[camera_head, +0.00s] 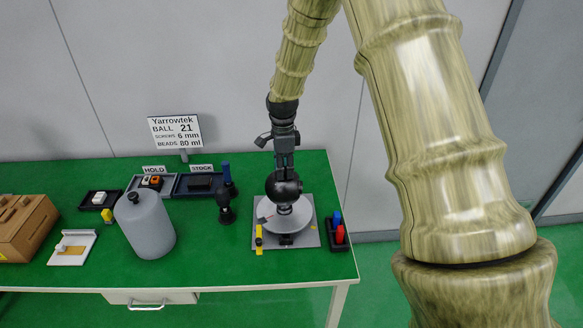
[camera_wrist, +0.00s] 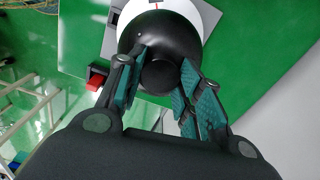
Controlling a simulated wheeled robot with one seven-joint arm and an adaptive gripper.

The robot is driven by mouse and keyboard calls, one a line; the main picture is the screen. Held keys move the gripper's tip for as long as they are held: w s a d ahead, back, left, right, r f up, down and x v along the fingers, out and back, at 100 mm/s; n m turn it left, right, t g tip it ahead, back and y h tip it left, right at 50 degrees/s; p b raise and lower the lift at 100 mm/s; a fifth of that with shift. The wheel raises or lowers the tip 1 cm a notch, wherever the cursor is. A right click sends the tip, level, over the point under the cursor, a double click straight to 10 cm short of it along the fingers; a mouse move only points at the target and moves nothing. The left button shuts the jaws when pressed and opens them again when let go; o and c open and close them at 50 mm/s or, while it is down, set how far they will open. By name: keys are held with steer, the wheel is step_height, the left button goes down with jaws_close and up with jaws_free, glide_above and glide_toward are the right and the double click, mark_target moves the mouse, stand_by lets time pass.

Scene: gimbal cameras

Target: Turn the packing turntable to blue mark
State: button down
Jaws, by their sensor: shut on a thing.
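The packing turntable is a pale round disc (camera_head: 287,222) on a grey square base (camera_head: 312,238), near the right end of the green table. A black ball (camera_head: 284,188) sits on the disc; its rounded top knob (camera_wrist: 158,77) shows in the wrist view. My gripper (camera_head: 284,170) comes down from above and is shut on this knob, with a finger on each side (camera_wrist: 164,68). In the wrist view the white disc (camera_wrist: 207,14) shows behind the ball with a thin red line (camera_wrist: 157,5). I cannot make out a blue mark on the turntable.
A yellow piece (camera_head: 259,238) stands at the base's left edge. A dark tray with a blue and a red piece (camera_head: 339,234) is close on the right. A grey bottle (camera_head: 146,226), a dark stand (camera_head: 226,205) and trays lie left. Bare green table lies in front.

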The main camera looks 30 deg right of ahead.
steer(key=shift+w, duration=0.1)
steer(key=c, duration=0.9)
jaws_free()
steer(key=shift+c, duration=0.2)
step_height(320, 180, up, 12)
